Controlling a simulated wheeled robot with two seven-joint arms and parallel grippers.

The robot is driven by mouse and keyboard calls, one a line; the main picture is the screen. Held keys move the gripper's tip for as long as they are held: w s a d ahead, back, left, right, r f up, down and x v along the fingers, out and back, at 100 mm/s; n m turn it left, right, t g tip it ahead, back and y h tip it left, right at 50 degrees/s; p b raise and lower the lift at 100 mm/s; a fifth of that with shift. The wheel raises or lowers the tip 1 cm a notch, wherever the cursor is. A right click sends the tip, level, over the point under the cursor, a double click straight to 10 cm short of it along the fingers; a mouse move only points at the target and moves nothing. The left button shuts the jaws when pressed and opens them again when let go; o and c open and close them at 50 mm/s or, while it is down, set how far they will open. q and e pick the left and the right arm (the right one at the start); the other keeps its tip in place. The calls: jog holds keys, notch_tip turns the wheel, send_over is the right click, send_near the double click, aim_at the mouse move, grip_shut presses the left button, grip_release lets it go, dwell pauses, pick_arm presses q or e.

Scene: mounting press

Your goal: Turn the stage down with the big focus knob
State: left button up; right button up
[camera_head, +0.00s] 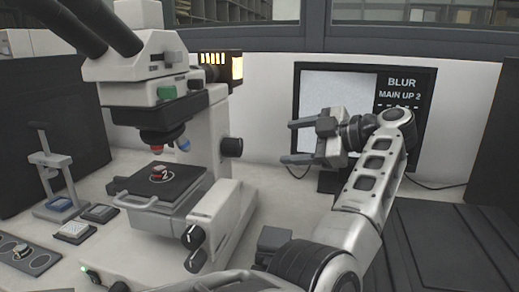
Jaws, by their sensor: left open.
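The white microscope (214,130) stands left of centre. Its dark stage (178,190) carries a small round sample marked 2 (159,174), below the objectives (158,140). Two dark knobs with pale parts sit low on the microscope's right side, an upper one (192,237) and a lower one (194,261); I cannot tell for certain which is the big focus knob. My left gripper (288,141) is open and empty, its fingers pointing left. It is in front of the monitor, right of and higher in the picture than those knobs, apart from the microscope. My right gripper is not in view.
The monitor (340,90) reads "BLUR" and "MAIN UP 2". A black knob (231,147) sticks out of the microscope's column. A small press stand (50,165), small trays (100,212) and a dark plate with round recesses (40,264) lie at the left. Dark panels flank the bench.

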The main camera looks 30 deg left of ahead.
aim_at(240, 147)
pick_arm(q)
jog(key=x, duration=0.5)
jog(key=p+x, duration=0.1)
jog(key=x, duration=0.9)
jog(key=shift+s+a, duration=0.3)
jog(key=shift+a, duration=0.15)
jog(key=c, duration=1)
